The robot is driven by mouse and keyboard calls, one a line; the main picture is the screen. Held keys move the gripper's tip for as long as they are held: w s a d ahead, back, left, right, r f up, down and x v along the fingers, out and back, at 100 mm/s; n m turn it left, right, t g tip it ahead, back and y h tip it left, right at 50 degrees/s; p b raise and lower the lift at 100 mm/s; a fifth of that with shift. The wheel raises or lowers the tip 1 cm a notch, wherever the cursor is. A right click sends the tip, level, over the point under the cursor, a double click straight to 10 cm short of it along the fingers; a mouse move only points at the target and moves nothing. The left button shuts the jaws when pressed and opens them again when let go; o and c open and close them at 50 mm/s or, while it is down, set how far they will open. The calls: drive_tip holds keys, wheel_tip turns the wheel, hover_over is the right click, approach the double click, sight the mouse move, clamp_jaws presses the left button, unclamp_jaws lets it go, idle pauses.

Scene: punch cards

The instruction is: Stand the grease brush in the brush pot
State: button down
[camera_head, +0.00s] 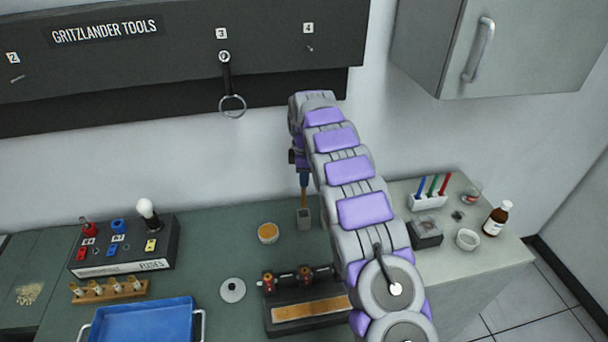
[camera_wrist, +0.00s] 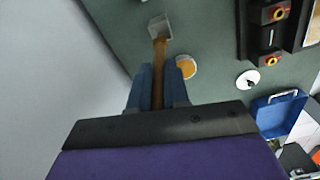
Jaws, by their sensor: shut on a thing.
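My gripper (camera_head: 304,178) points down in front of the wall. In the wrist view its two blue fingers (camera_wrist: 158,88) are shut on the brown grease brush (camera_wrist: 158,70). In the head view the brush (camera_head: 304,196) hangs roughly upright below the fingers. The small grey square brush pot (camera_head: 304,221) stands on the bench directly below. In the wrist view the brush's lower end overlaps the near rim of the pot (camera_wrist: 158,22). I cannot tell whether that end is inside the pot or just above it. My arm hides the bench to the right of the pot.
A round tin of orange-brown grease (camera_head: 268,232) stands left of the pot, with a pale lid (camera_head: 232,290) nearer. A dark roller device (camera_head: 305,310), blue tray (camera_head: 145,320) and fuse box (camera_head: 125,247) are in front and left. A ring tool (camera_head: 232,105) hangs above.

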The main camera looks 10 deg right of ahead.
sight(304, 199)
drive_tip(key=shift+f+b, duration=0.75)
drive_tip(key=shift+f, duration=3.35)
drive_tip(key=c, duration=1)
unclamp_jaws()
drive_tip(key=shift+r, duration=0.1)
wheel_tip(304, 199, up, 16)
drive_tip(key=shift+w+p, duration=0.15)
drive_tip(key=shift+p, duration=0.8)
drive_tip(key=shift+r, duration=0.55)
